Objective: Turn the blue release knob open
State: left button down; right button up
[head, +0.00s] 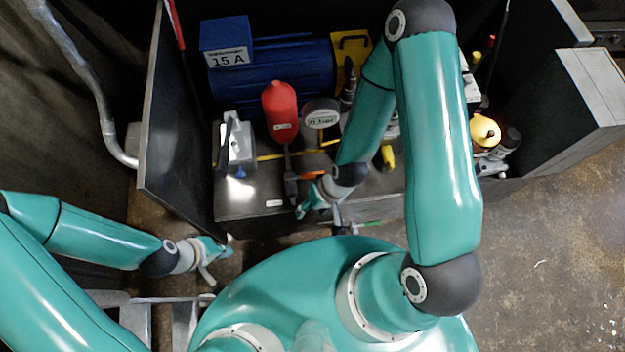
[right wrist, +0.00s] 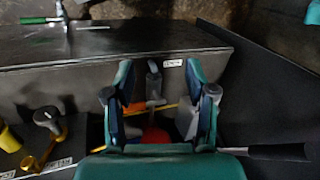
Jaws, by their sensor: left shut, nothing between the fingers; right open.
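In the head view a dark valve fitting (head: 291,186) stands below the red bottle (head: 281,112), just left of my right gripper (head: 308,204). In the right wrist view my right gripper (right wrist: 158,78) is open, with a grey upright part (right wrist: 153,82) seen between its fingers; contact cannot be told. The red bottle shows behind it, low in the picture. My left gripper (head: 222,254) is shut and empty, at the lower left outside the machine's front edge.
A blue motor (head: 285,72) with a box marked 15 A (head: 227,41) stands behind. A grey lever unit (head: 238,145), a round gauge (head: 321,112) and a yellow handle (head: 387,157) crowd the bench. A black side panel (head: 165,125) stands at left. The floor at right is clear.

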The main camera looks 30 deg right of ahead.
aim_at(241, 174)
jog(key=u, duration=0.05)
jog(key=k, duration=1)
jog(key=u, duration=0.45)
jog(key=i, duration=0.15)
jog(key=u, duration=0.05)
